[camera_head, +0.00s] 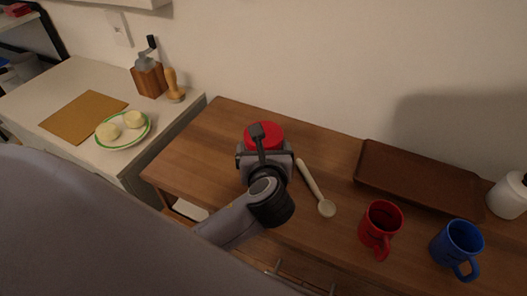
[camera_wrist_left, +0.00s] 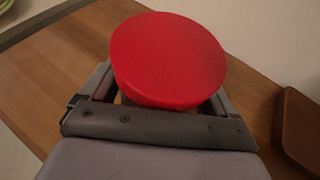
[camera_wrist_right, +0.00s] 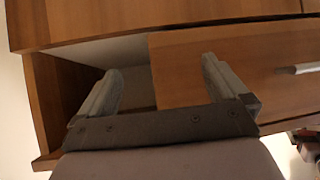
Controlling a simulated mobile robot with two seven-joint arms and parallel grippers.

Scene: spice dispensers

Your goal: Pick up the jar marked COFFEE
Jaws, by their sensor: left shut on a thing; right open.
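A jar with a round red lid (camera_head: 262,134) stands on the wooden counter, or just above it; I cannot tell which. The red lid (camera_wrist_left: 168,60) fills the middle of the left wrist view. My left gripper (camera_head: 265,157) is shut on this jar, its fingers on either side below the lid. The jar's body is mostly hidden by the gripper, and no COFFEE marking is visible. My right gripper (camera_wrist_right: 160,68) is open and empty, in front of the wooden drawers in the right wrist view.
On the wooden counter (camera_head: 225,120) lie a pale spoon (camera_head: 315,187) and a brown tray (camera_head: 420,180). A red mug (camera_head: 380,225), a blue mug (camera_head: 458,246) and a white bottle (camera_head: 508,197) stand at right. A plate (camera_head: 120,143), board (camera_head: 82,117) and grinder (camera_head: 148,75) are on the left counter.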

